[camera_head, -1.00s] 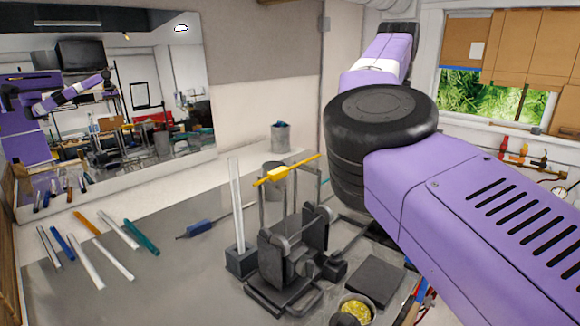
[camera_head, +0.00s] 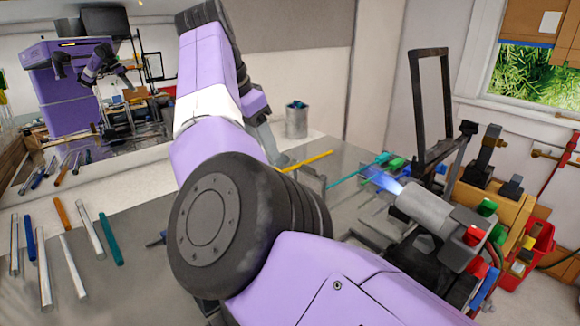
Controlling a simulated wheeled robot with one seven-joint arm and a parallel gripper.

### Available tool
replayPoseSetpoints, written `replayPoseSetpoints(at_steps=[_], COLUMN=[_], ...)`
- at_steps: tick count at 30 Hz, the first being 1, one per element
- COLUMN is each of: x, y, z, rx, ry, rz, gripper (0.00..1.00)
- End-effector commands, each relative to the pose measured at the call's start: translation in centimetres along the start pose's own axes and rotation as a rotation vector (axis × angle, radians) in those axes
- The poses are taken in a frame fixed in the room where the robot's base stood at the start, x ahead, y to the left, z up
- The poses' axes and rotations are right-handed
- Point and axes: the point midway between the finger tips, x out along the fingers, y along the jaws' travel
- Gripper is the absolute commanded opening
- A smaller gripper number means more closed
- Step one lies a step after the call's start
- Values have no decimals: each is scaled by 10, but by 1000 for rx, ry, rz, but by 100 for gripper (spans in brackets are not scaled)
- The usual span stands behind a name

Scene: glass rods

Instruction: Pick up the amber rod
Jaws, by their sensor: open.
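The amber rod (camera_head: 61,213), orange-brown, lies on the grey bench at the left, in a loose row with clear, blue and teal rods. A second, yellower rod (camera_head: 307,161) is raised in the middle, its left end hidden behind my arm; the two differ in shade. My gripper (camera_head: 272,143) points down beyond my elbow, well to the right of the orange-brown rod. Only part of its grey end shows. It is open, and nothing shows in it. It appears close to the yellow rod's left end, but I cannot tell the depth.
A teal rod (camera_head: 110,240) lies right of the amber rod, with a clear rod (camera_head: 87,229) between them. A burner (camera_head: 425,208) with a blue flame stands at the right. A metal can (camera_head: 297,121) stands at the back. A mirror (camera_head: 160,130) covers the left wall.

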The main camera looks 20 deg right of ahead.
Motion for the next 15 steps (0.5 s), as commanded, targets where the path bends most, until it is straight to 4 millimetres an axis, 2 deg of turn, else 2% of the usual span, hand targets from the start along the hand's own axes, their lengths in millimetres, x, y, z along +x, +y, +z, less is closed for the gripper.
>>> replayPoseSetpoints(at_steps=[10,15], x=[35,60], y=[0,0], z=[1,4], rx=[1,0], ry=[-2,-2], rz=[3,3], gripper=[51,51])
